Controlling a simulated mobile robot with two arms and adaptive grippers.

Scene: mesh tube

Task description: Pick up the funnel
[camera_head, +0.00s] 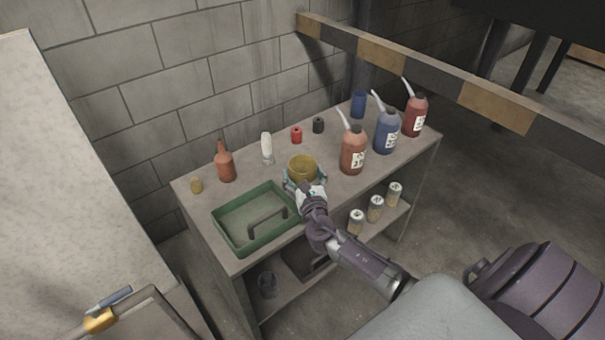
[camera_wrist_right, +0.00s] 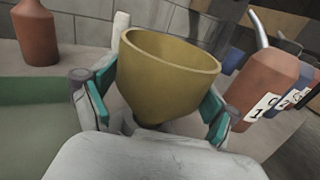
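The yellow funnel (camera_head: 301,167) stands upright, wide mouth up, near the middle of the shelf top. In the right wrist view the funnel (camera_wrist_right: 165,80) fills the space between the fingers. My right gripper (camera_head: 304,178) reaches it from the front, with its teal-padded fingers spread on either side. In the right wrist view the gripper (camera_wrist_right: 160,88) looks open around the funnel, with gaps beside its narrowing lower part. Its lower end is partly hidden by the gripper. My left gripper is not in view.
A green tray (camera_head: 221,236) lies left of the gripper. A brown bottle (camera_head: 226,167) and a white-topped item (camera_head: 267,147) stand behind. An orange-brown container (camera_head: 352,154) with a spout stands close to the right, beside blue (camera_head: 387,135) and red ones (camera_head: 416,117). A striped beam (camera_head: 400,62) crosses above.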

